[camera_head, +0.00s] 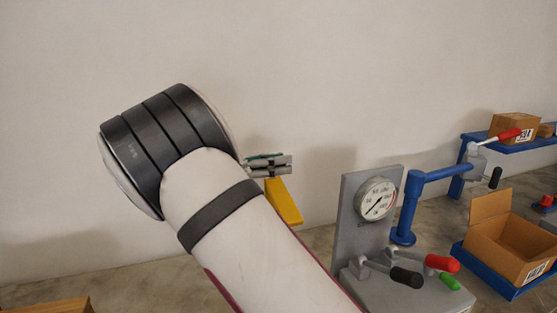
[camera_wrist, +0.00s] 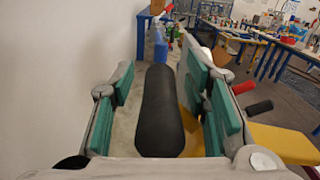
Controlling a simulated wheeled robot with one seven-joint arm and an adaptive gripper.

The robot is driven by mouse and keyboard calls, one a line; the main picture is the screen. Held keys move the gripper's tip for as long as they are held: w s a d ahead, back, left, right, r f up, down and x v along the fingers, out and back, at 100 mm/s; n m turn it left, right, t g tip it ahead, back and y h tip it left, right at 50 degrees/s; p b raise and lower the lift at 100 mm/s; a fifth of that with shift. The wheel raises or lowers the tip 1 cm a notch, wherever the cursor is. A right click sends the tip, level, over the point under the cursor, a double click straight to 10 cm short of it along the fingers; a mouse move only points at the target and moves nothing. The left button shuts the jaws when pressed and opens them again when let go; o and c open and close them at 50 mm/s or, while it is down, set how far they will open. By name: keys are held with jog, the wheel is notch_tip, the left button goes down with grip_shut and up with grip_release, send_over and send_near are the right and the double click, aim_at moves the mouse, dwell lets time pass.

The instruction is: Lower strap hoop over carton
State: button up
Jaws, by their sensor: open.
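An open carton (camera_head: 505,250) with raised flaps sits on a low blue stand at the right in the head view. A closed carton (camera_head: 515,128) sits on a blue shelf further back. I cannot make out a strap hoop in either view. My gripper (camera_head: 268,164) is partly hidden behind my arm, left of the gauge panel. In the wrist view its green-padded jaws (camera_wrist: 165,105) are open, one on each side of a black cylindrical grip (camera_wrist: 162,115). Contact with the grip cannot be told. A yellow piece (camera_head: 284,202) shows just below the gripper.
A grey panel with a round gauge (camera_head: 376,199) stands right of my gripper. Black, red and green handles stick out at its base. A blue post with a side arm (camera_head: 407,210) stands beside it. A wooden edge (camera_head: 50,307) shows at lower left; a plain wall is behind.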

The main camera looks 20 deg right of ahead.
jog(key=shift+d, duration=0.25)
grip_shut()
jog(key=shift+s, duration=0.1)
